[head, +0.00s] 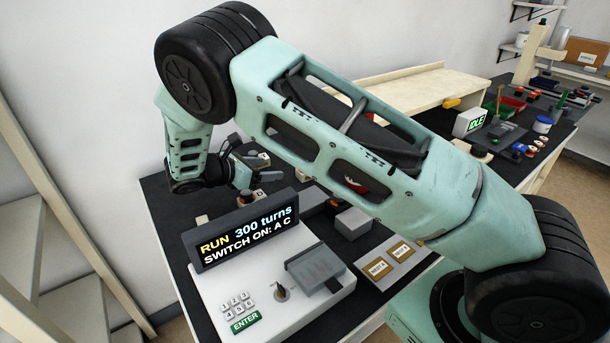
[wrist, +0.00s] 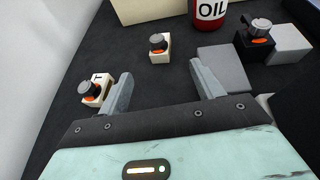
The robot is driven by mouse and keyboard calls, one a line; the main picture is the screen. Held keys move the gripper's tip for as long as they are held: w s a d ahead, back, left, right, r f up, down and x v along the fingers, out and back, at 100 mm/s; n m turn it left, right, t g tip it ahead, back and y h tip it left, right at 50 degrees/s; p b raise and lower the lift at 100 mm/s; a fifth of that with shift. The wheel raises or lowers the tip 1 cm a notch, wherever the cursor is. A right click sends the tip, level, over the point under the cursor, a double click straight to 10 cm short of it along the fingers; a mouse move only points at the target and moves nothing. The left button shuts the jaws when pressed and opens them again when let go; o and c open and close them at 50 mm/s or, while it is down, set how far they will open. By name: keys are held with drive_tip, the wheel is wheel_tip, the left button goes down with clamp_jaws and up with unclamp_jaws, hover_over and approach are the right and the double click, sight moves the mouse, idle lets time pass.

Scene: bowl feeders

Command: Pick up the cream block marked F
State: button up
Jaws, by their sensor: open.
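In the wrist view, a cream block (wrist: 97,97) with a dark knob and an orange ring sits at the left, just outside my left finger. It carries a dark letter, partly covered by the knob, that I cannot read for sure as F. A second cream block (wrist: 162,55) with the same kind of knob stands beyond the gap between my fingers, and no letter shows on it. My gripper (wrist: 158,85) is open, with nothing between its fingers. In the head view my gripper (head: 238,165) is over the far left of the dark table, partly hidden by my arm.
A red OIL can (wrist: 210,12), a grey box (wrist: 222,70) and a black block with a knob (wrist: 252,47) stand beyond and right of my right finger. In the head view, a display (head: 245,232) reading "RUN 300 turns" stands on a white console (head: 215,300) in front.

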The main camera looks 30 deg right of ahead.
drive_tip(key=p+x, duration=0.1)
drive_tip(key=x, duration=0.8)
drive_tip(key=shift+d+f+p, duration=0.1)
drive_tip(key=shift+d+p, duration=0.25)
drive_tip(key=shift+p+x, duration=0.85)
drive_tip(key=shift+x, duration=2.1)
drive_tip(key=shift+w+a+f, duration=0.1)
drive_tip(key=shift+w, duration=0.05)
drive_tip(key=c, duration=1.2)
